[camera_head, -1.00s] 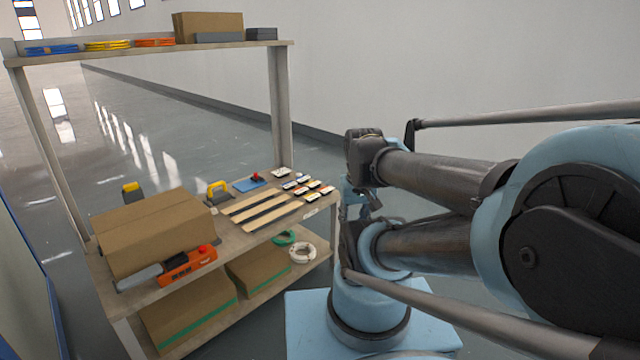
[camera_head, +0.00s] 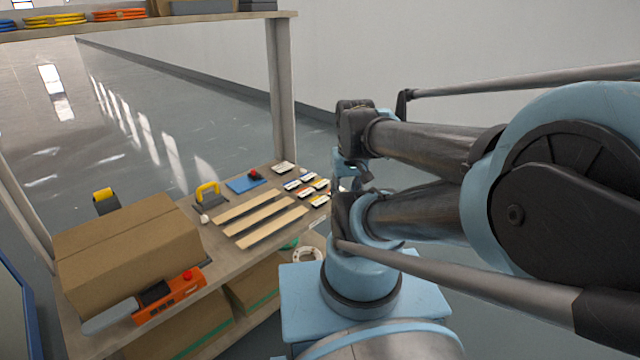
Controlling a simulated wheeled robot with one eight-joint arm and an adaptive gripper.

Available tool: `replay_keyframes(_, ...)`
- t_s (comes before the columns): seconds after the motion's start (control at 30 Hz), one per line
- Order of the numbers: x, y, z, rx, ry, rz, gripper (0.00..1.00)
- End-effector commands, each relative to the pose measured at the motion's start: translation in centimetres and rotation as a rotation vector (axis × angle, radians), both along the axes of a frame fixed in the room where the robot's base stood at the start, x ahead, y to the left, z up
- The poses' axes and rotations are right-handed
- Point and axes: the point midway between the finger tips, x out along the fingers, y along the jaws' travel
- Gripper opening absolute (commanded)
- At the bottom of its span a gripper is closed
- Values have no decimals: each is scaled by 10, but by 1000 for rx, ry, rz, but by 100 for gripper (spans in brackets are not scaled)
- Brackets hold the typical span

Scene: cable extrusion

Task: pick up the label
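Several small label-like cards (camera_head: 307,192), white with yellow, blue or dark bands, lie at the right end of the workbench (camera_head: 225,259). A white one (camera_head: 283,168) lies apart from the others, at the back. Which card is the label is not clear. My gripper (camera_head: 354,184) seems to be at the folded end of my arm, just right of the cards. It is dark, small and partly hidden by my arm links, so its fingers cannot be made out. No card shows in it.
Wooden strips (camera_head: 257,216), a blue pad (camera_head: 244,184) and a yellow-handled tool (camera_head: 208,194) lie left of the cards. A cardboard box (camera_head: 125,250) and an orange tool (camera_head: 170,295) are at the left. A shelf post (camera_head: 283,90) rises behind the cards.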

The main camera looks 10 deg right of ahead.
Motion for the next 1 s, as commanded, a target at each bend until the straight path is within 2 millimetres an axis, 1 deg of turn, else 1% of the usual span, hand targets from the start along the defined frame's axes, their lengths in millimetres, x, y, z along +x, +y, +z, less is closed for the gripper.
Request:
replay_keyframes(0.13,0,0,0,0,0,0,33)
replay_keyframes(0.17,0,0,0,0,0,0,40)
replay_keyframes(0.2,-2,0,1,0,-3,0,49)
replay_keyframes(0.23,-7,0,5,0,-9,1,56)
replay_keyframes(0.27,-7,0,6,0,-10,3,63)
replay_keyframes(0.3,-5,0,8,-1,-10,7,72)
replay_keyframes(0.37,0,0,13,-3,-7,16,85)
replay_keyframes(0.4,5,0,17,-4,-4,25,88)
replay_keyframes(0.47,14,2,25,-7,1,37,88)
replay_keyframes(0.67,54,2,51,-18,22,103,88)
replay_keyframes(0.83,93,3,67,-27,39,162,88)
replay_keyframes(1.0,134,3,77,-34,59,220,88)
